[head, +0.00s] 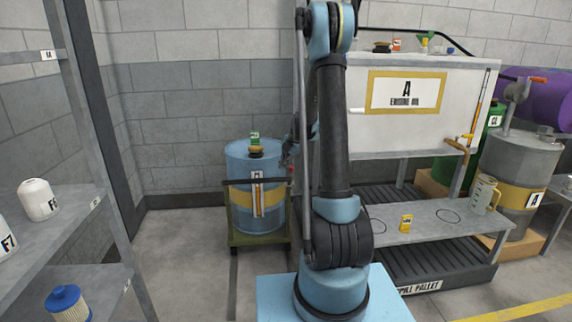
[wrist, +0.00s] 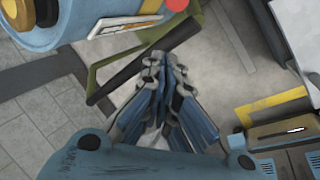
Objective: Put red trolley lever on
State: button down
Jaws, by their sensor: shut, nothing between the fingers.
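The olive-green trolley (head: 233,222) stands on the floor at the back wall and carries a blue drum (head: 238,165). Its dark handle bar (head: 272,181) crosses in front of the drum; the bar also shows in the wrist view (wrist: 125,78). A small red part (wrist: 177,4), perhaps the lever, is at the top edge of the wrist view, beyond my fingertips. My gripper (wrist: 165,62) is shut and empty, with its tips over or near the bar; I cannot tell if they touch. In the head view my gripper (head: 290,150) is largely hidden behind my arm.
A grey shelf (head: 75,215) with white bottles stands at the left. A bench (head: 385,222) with a yellow box (head: 406,223) and a jug stands at the right, below a white tank marked A (head: 430,120). Floor left of the trolley is clear.

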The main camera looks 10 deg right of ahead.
aim_at(278, 178)
jog(key=x, duration=0.7)
jog(key=shift+w+d+r, duration=0.2)
jog(key=shift+w+d, duration=0.05)
jog(key=shift+d, duration=0.2)
jog(key=shift+w+d+r, duration=0.2)
jog(key=shift+w+d, duration=0.05)
jog(key=shift+d, duration=0.25)
jog(key=shift+w+d+r, duration=0.25)
jog(key=shift+w+d, duration=0.15)
jog(key=shift+d, duration=0.3)
jog(key=shift+a, duration=0.15)
